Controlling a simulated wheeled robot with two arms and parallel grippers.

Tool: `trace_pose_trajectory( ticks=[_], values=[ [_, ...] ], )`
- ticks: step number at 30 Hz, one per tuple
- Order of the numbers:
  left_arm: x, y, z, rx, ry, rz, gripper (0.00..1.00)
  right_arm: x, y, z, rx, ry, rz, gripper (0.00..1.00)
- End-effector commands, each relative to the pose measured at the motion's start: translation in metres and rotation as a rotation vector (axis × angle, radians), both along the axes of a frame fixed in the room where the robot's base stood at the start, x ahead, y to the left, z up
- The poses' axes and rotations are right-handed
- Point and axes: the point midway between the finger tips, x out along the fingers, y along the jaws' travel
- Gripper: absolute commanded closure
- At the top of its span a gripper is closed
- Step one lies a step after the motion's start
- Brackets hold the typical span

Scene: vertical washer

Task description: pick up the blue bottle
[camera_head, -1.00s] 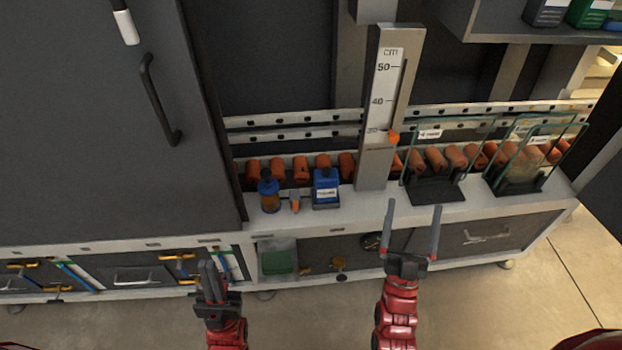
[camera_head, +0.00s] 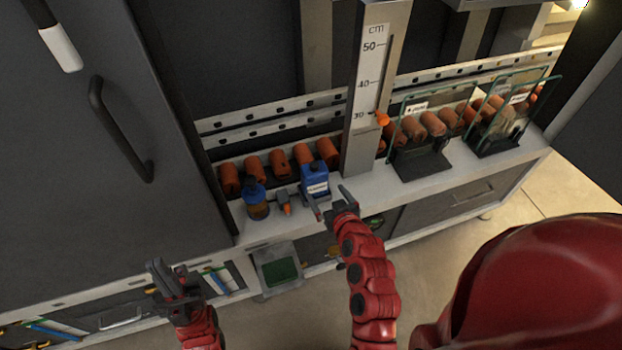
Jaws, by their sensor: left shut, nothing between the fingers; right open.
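The blue bottle (camera_head: 315,180) stands upright on the pale ledge. It is boxy, with a white label on its front. My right gripper (camera_head: 327,194) is open, with its two fingers pointing at the ledge just in front of the bottle's lower part. One finger overlaps the bottle's lower edge in the picture, and the other is to its right. I cannot tell whether they touch it. My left gripper (camera_head: 168,272) is shut and empty, low at the left, well away from the bottle.
An amber bottle with a blue cap (camera_head: 256,200) and a small orange-tipped item (camera_head: 284,205) stand left of the blue bottle. A height gauge (camera_head: 368,100) rises close on its right. Orange rollers (camera_head: 278,163) line up behind. Glass-sided stands (camera_head: 420,160) are further right.

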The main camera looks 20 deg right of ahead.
Motion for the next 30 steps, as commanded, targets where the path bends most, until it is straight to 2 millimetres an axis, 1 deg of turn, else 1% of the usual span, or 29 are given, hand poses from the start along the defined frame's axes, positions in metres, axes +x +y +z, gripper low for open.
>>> trace_pose_trajectory(
  ticks=[1, 3, 9, 13, 18, 26, 30],
  values=[
    [0.000, 0.000, 0.004, 0.000, 0.000, 0.000, 1.00, 0.010, 0.000, -0.002, 0.001, -0.001, 0.000, 0.00],
    [0.000, 0.000, 0.006, 0.000, 0.000, 0.000, 1.00, 0.023, 0.000, -0.005, 0.000, -0.003, -0.002, 0.00],
    [0.000, 0.000, 0.012, 0.000, 0.000, 0.000, 1.00, 0.055, 0.000, -0.019, 0.001, -0.005, -0.003, 0.00],
    [0.000, 0.000, 0.014, 0.000, 0.000, 0.000, 1.00, 0.072, 0.001, -0.027, 0.000, -0.004, -0.002, 0.00],
    [0.000, 0.000, 0.016, 0.000, 0.000, 0.000, 1.00, 0.084, 0.001, -0.034, 0.000, -0.003, -0.003, 0.00],
    [0.000, 0.000, 0.019, 0.000, 0.000, 0.000, 1.00, 0.093, 0.002, -0.039, 0.001, -0.003, -0.001, 0.00],
    [0.000, 0.000, 0.022, 0.000, 0.000, 0.000, 1.00, 0.104, 0.002, -0.045, -0.001, -0.004, -0.003, 0.00]
  ],
)
